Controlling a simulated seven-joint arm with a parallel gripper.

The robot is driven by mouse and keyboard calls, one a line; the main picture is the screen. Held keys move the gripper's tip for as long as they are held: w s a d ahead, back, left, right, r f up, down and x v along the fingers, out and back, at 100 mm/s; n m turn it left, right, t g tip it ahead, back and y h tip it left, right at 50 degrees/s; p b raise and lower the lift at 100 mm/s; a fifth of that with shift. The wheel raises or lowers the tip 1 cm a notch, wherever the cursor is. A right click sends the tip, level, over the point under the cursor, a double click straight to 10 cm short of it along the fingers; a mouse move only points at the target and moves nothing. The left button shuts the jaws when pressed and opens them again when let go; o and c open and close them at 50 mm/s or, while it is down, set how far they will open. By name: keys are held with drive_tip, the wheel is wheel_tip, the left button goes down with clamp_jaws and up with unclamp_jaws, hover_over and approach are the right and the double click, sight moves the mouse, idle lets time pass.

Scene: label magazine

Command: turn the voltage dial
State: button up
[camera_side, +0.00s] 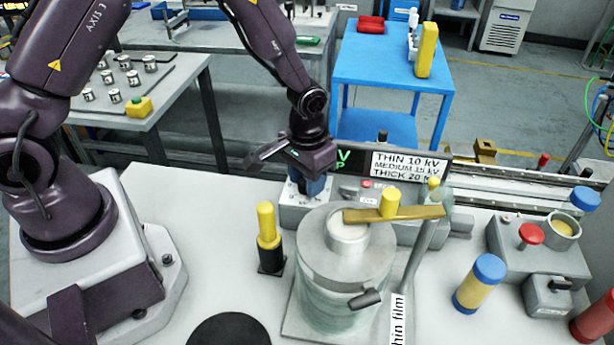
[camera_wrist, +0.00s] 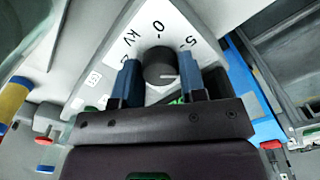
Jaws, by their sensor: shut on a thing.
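In the side view my gripper (camera_side: 312,188) points down over the grey control box (camera_side: 290,216) and hides the dial. A sign (camera_side: 405,164) reads "THIN 10 kV", "MEDIUM" 15 kV and "THICK" 20. A label (camera_side: 397,322) reads "thin film".
A metal chamber (camera_side: 345,275) with a yellow-knobbed bar (camera_side: 420,214) stands in front of the control box. A yellow-topped black post (camera_side: 268,238) stands left of it. A blue-and-yellow cylinder (camera_side: 479,284) is at right. The table's left middle is clear.

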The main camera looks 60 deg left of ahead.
drive_tip(key=shift+s, duration=0.1)
drive_tip(key=o, duration=0.9)
wheel_tip(320, 180, up, 13)
